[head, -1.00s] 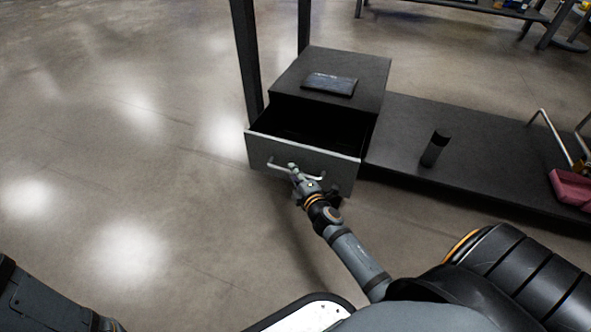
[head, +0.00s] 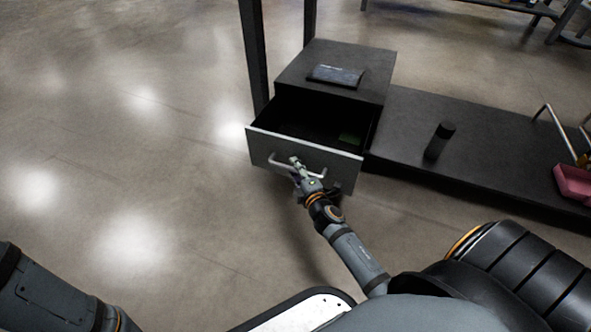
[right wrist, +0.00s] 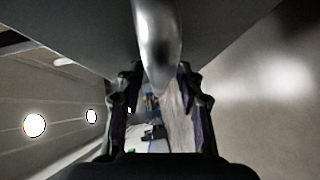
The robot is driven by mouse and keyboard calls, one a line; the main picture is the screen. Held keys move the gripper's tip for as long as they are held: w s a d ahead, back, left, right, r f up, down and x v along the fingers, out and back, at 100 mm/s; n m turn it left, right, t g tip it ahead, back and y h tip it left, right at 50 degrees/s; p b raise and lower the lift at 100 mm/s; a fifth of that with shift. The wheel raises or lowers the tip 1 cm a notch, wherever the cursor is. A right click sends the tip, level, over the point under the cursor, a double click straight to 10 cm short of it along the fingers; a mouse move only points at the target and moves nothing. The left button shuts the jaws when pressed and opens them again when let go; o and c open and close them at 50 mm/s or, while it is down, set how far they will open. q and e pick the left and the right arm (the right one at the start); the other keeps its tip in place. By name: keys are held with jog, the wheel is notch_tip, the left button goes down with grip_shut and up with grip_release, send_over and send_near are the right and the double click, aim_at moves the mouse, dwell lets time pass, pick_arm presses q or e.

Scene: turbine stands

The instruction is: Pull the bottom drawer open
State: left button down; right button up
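The drawer (head: 335,168) has a grey front and sits in a low black cabinet (head: 388,68). It stands pulled out, and its dark inside shows from above. Its silver bar handle (head: 276,162) is on the front face. My right gripper (head: 298,166) is at the handle. In the right wrist view the handle bar (right wrist: 158,45) runs between the two fingers (right wrist: 155,95), which close in on both sides of it. My left gripper is out of view; only part of my left arm shows at the lower left.
A dark flat object (head: 336,75) lies on the cabinet top. A black cylinder (head: 439,140) stands on the low black platform (head: 400,150) at right, near a pink bin (head: 573,184). The floor in front and left is clear.

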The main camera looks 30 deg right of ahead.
jog(key=s+r, duration=0.1)
jog(key=s, duration=1)
jog(key=shift+s+a+r, duration=0.35)
jog(key=shift+s+a, duration=0.05)
